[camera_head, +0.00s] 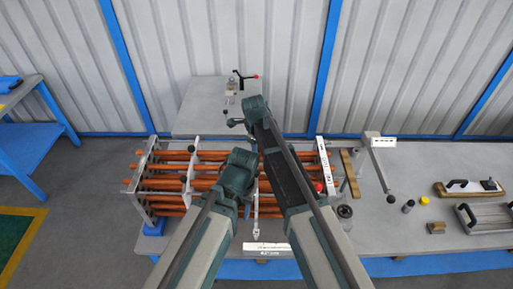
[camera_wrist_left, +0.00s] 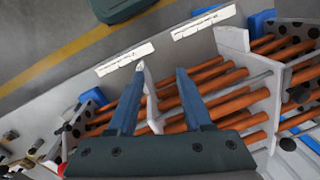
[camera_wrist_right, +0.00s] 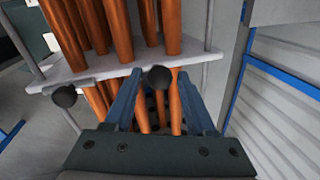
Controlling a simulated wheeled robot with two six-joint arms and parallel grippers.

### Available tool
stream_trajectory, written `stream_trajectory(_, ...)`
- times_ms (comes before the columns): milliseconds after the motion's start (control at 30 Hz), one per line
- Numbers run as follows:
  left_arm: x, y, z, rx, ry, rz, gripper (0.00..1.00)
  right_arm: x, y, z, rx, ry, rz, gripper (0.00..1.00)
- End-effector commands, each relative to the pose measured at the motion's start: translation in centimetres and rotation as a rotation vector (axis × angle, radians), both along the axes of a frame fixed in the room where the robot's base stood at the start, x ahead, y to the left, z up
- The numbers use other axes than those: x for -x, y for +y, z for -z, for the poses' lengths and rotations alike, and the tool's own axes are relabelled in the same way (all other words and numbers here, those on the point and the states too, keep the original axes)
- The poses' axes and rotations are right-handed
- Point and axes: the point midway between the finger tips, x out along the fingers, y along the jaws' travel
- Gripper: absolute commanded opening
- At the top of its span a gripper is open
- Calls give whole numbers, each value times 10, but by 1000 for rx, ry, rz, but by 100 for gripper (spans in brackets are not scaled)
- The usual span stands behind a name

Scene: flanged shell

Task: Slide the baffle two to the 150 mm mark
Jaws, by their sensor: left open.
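The tube bundle of copper-coloured tubes (camera_head: 215,155) lies across the table with pale baffle plates across it. In the left wrist view, my left gripper (camera_wrist_left: 161,72) is open. A pale baffle plate (camera_wrist_left: 151,98) stands edge-on between its fingers, with no clear grip on it. Another baffle plate (camera_wrist_left: 234,50) stands to the right. In the right wrist view, my right gripper (camera_wrist_right: 159,74) is open around a dark round knob (camera_wrist_right: 158,78) at the edge of a plate (camera_wrist_right: 110,70). My arms hide the bundle's middle in the head view. I cannot tell which plate is baffle two.
White marked strips (camera_wrist_left: 125,59) lie along the front edge; their figures are unreadable. A grey stand (camera_head: 377,165), a wooden bar (camera_head: 350,175) and a handled block (camera_head: 487,217) are on the right table. A pale panel (camera_head: 200,105) lies behind the bundle.

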Motion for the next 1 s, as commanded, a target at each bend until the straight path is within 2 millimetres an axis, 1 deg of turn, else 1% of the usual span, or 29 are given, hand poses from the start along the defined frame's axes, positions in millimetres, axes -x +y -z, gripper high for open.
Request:
stream_trajectory(33, 0, 0, 0, 0, 0, 0, 50, 0, 0, 0, 0, 0, 0, 45)
stream_trajectory(167, 0, 0, 0, 0, 0, 0, 50, 0, 0, 0, 0, 0, 0, 22)
stream_trajectory(200, 0, 0, 0, 0, 0, 0, 50, 0, 0, 0, 0, 0, 0, 14)
stream_trajectory(267, 0, 0, 0, 0, 0, 0, 50, 0, 0, 0, 0, 0, 0, 4)
stream_trajectory(300, 0, 0, 0, 0, 0, 0, 50, 0, 0, 0, 0, 0, 0, 0)
stream_trajectory(1000, 0, 0, 0, 0, 0, 0, 50, 0, 0, 0, 0, 0, 0, 0)
